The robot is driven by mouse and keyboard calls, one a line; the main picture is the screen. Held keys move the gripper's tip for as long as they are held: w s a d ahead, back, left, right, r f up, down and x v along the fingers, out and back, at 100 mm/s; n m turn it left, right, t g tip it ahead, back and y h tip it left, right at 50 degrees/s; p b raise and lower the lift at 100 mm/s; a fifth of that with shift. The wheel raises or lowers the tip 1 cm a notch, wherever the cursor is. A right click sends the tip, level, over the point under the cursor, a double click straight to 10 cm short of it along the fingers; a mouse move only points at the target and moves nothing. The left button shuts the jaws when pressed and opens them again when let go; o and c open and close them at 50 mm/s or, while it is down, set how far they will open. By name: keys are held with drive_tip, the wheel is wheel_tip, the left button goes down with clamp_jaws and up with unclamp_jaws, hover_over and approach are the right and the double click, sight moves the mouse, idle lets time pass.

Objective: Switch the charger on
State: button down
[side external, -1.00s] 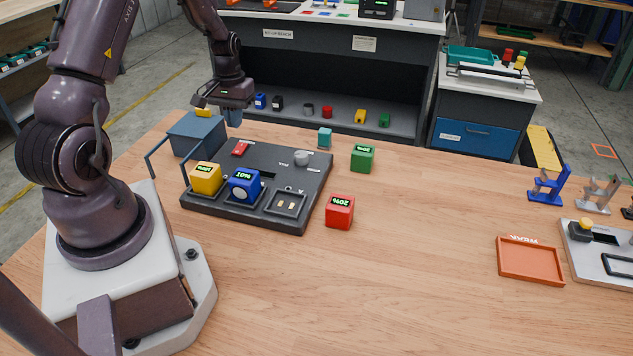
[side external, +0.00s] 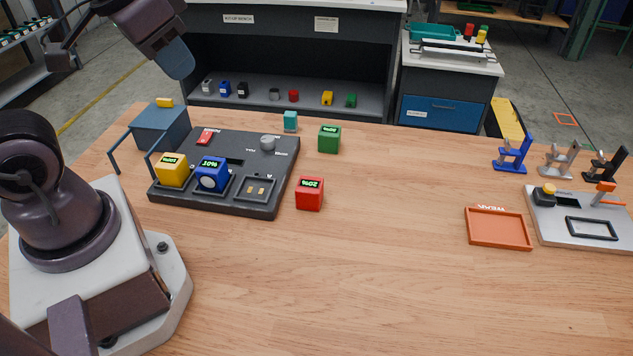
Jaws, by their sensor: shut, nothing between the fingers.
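The charger (side external: 228,203) is a dark flat board on the wooden table. A red switch (side external: 207,136) sits at its back left; its position is too small to tell. A grey round knob (side external: 267,143) stands at its back right. A yellow cube (side external: 171,171) and a blue cube (side external: 211,175) marked 10% sit in its front bays. The right front bay (side external: 259,189) is empty, with two contacts showing. My gripper (side external: 178,64) is shut and empty, raised in the air above and behind the charger, touching nothing.
A green cube (side external: 329,139), a red cube (side external: 309,194) and a teal block (side external: 290,121) stand right of the charger. A blue-grey box (side external: 160,127) is behind its left side. An orange tray (side external: 498,228) and a grey fixture (side external: 550,222) lie far right. The table's middle is clear.

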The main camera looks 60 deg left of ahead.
drive_tip(key=shift+s+d+r+m+t, duration=0.25)
drive_tip(key=shift+d+r+m+t, duration=0.25)
drive_tip(key=shift+d+r, duration=0.4)
drive_tip(key=shift+a, duration=0.15)
drive_tip(key=w+a+f+n+g, duration=0.1)
drive_tip(key=a+f, duration=0.4)
drive_tip(key=a, duration=0.5)
drive_tip(key=w+a+f+n+g, duration=0.2)
drive_tip(key=w+a+f+n, duration=0.2)
drive_tip(key=a, duration=0.5)
drive_tip(key=w+a+f+n+g, duration=0.1)
drive_tip(key=w+a+f+n, duration=0.2)
drive_tip(key=a+f, duration=0.5)
drive_tip(key=a+n, duration=0.1)
drive_tip(key=a, duration=0.1)
drive_tip(key=shift+a+g+y, duration=0.3)
drive_tip(key=shift+a, duration=0.05)
drive_tip(key=shift+f, duration=0.1)
